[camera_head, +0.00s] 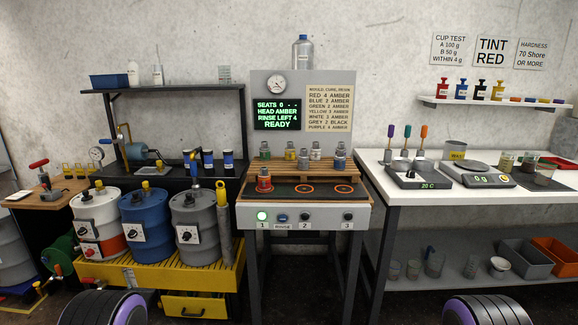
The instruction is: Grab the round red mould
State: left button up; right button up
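A small round red mould (264,184) with a greyish top stands upright at the left end of the dark strip on the bench machine (304,217), in front of the wooden rack (327,171). To its right on the strip are two orange rings (304,188), which look empty. Several other small moulds stand on the rack, among them a green-marked one (264,152) and a blue-grey one (340,157). Neither of my grippers is in view. Only rounded black and purple parts of my arms show at the bottom left and bottom right corners.
A green-lit screen (278,115) reading READY is behind the rack. Buttons line the machine's front. Drums, including a blue one (146,220), stand on a yellow pallet (160,277) at left. A white table (456,190) with a scale (478,174) is at right.

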aim_at(264, 177)
jog(key=u, duration=0.65)
jog(key=i, duration=1.75)
jog(key=z, duration=1)
